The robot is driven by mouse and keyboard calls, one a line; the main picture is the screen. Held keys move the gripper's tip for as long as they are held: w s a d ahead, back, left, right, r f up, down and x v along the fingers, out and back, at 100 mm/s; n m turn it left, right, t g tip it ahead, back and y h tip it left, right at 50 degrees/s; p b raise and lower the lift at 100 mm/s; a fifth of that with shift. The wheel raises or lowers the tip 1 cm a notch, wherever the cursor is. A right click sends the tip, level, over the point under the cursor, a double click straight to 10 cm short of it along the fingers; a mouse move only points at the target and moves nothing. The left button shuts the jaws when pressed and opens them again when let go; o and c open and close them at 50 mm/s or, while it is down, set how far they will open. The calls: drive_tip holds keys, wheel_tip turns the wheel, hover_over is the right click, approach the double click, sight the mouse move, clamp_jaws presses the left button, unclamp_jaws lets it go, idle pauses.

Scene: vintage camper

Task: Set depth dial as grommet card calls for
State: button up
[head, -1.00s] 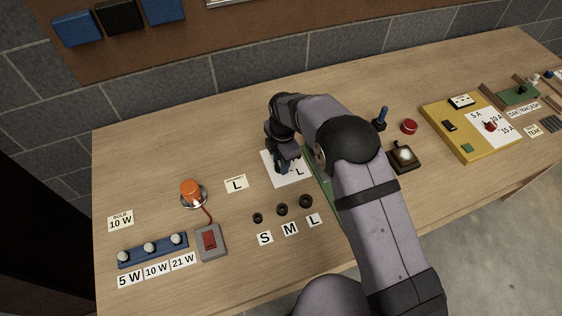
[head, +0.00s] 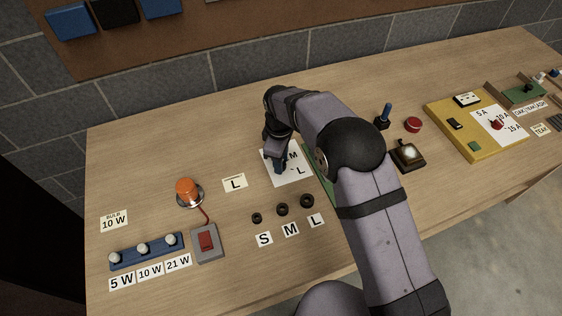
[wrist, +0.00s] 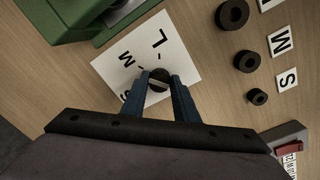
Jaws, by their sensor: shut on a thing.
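The depth dial's white plate (head: 297,177) lies on the bench, with M and L showing in the head view. In the wrist view the plate (wrist: 183,56) shows L and, near the left finger, a partly covered letter. The dial's small dark knob (wrist: 158,75) stands between my fingertips. My gripper (wrist: 158,84) is shut on it; it also shows in the head view (head: 277,166), hiding the knob there. A light strip crosses the knob between the fingers, but I cannot tell which letter the dial points at. The grommet card (head: 235,183), left of the plate, reads L.
Black grommets (head: 282,209) with S, M and L labels lie in front of the plate. A green machine (wrist: 70,18) is close beside the plate. An orange lamp (head: 188,190) and a red switch (head: 207,241) stand to the left. Bare wood lies behind the plate.

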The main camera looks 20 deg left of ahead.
drive_tip(key=m, duration=0.3)
drive_tip(key=shift+m+b, duration=0.4)
drive_tip(key=m, duration=0.3)
drive_tip(key=shift+a+m, duration=0.1)
drive_tip(key=shift+m, duration=0.2)
drive_tip(key=m+b, duration=0.1)
drive_tip(key=m, duration=0.5)
drive_tip(key=shift+h, duration=0.3)
drive_tip(key=shift+m, duration=0.3)
drive_tip(key=o, duration=1.1)
drive_tip(key=shift+s, duration=0.1)
drive_tip(key=shift+c, duration=0.2)
drive_tip(key=shift+a+r+b, duration=0.2)
drive_tip(key=shift+r+b, duration=0.8)
drive_tip(key=shift+r, duration=2.7)
